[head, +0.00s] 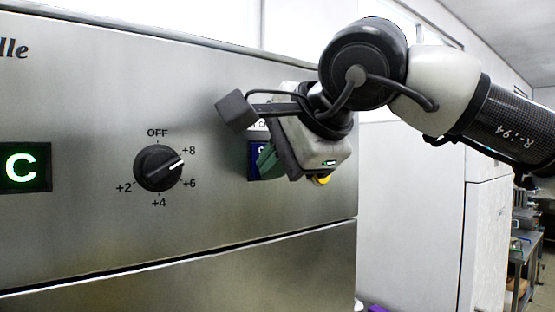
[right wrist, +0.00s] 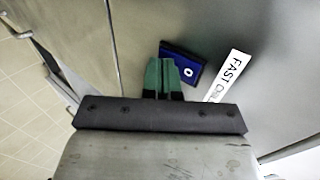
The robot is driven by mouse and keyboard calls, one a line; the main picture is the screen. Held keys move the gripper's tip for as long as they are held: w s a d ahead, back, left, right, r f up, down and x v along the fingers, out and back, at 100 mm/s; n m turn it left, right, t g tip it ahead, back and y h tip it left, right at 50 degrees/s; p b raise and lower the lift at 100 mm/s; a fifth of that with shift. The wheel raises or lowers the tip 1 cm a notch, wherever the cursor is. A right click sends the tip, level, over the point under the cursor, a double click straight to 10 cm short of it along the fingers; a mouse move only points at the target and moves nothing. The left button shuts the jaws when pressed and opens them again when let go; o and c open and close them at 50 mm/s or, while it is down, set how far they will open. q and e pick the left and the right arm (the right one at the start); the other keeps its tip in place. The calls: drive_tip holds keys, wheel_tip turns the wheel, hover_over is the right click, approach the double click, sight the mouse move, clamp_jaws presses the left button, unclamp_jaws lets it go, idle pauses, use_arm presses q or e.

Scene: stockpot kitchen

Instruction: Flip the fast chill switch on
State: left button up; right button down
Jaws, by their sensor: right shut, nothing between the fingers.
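The fast chill switch is a blue rocker in a dark frame; in the right wrist view the switch (right wrist: 188,71) shows a white O mark. In the head view only a blue strip of the switch (head: 254,163) shows, the rest hidden behind my right gripper. My right gripper (head: 264,163) is shut and empty in front of it. In the right wrist view its green fingertips (right wrist: 163,74) overlap the left side of the switch; I cannot tell whether they touch it.
A black dial (head: 158,168) marked OFF, +2, +4, +6 and +8 is on the same steel panel (head: 90,90), left of the switch. A green lit display (head: 22,168) is at the far left. White cabinets (head: 410,210) stand to the right.

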drive_tip(key=shift+w+a+f+b, duration=0.15)
drive_tip(key=shift+f+b, duration=0.25)
drive_tip(key=shift+b, duration=0.5)
drive_tip(key=shift+r+t, duration=0.3)
drive_tip(key=shift+r, duration=0.05)
drive_tip(key=shift+r+p, duration=0.1)
drive_tip(key=shift+p, duration=0.2)
drive_tip(key=shift+r+p, duration=0.6)
drive_tip(key=shift+r, duration=0.2)
drive_tip(key=shift+f, duration=0.1)
